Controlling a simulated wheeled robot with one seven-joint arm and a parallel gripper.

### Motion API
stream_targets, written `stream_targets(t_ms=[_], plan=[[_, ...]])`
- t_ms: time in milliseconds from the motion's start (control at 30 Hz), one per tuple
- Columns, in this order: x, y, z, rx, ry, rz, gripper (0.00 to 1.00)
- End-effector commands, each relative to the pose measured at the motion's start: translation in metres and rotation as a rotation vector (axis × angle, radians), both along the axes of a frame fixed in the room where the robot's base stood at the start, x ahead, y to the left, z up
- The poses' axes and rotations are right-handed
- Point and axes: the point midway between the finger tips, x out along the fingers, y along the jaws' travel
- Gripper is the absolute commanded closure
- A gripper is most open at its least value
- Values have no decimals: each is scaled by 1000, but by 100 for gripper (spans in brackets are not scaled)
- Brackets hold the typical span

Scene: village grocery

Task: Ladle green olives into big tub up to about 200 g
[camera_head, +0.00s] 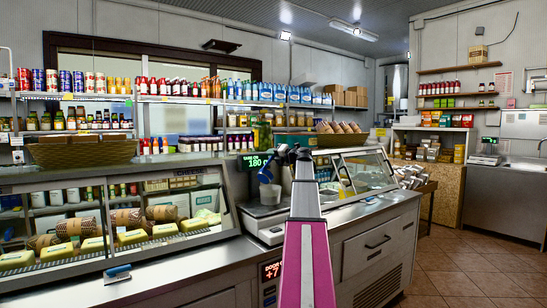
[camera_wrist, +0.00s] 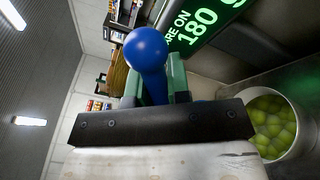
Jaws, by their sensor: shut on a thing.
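My gripper (camera_head: 290,154) is above the counter by the scale. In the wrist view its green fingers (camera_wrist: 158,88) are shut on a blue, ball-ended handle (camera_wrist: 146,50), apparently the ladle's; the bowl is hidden. A pale tub (camera_head: 270,195) stands on the scale (camera_head: 264,212), just left of and below my gripper. In the wrist view a white tub (camera_wrist: 304,106) holds several green olives (camera_wrist: 270,126). The display (camera_head: 255,162) reads 180 g with tare on; it also shows in the wrist view (camera_wrist: 200,28).
A jar with greenish contents (camera_head: 262,136) stands behind the display. Glass display cases (camera_head: 120,205) lie left and right of the scale. A blue-handled item (camera_head: 117,272) lies on the front counter. Tiled floor (camera_head: 470,255) is open at right.

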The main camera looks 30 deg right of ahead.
Motion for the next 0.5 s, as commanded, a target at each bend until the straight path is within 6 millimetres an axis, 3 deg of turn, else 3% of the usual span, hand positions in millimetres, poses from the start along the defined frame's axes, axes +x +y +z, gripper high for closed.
stream_targets(t_ms=[200,500], plan=[[-14,25,14,-191,-100,0,100],[-22,40,19,-321,-165,-1,100]])
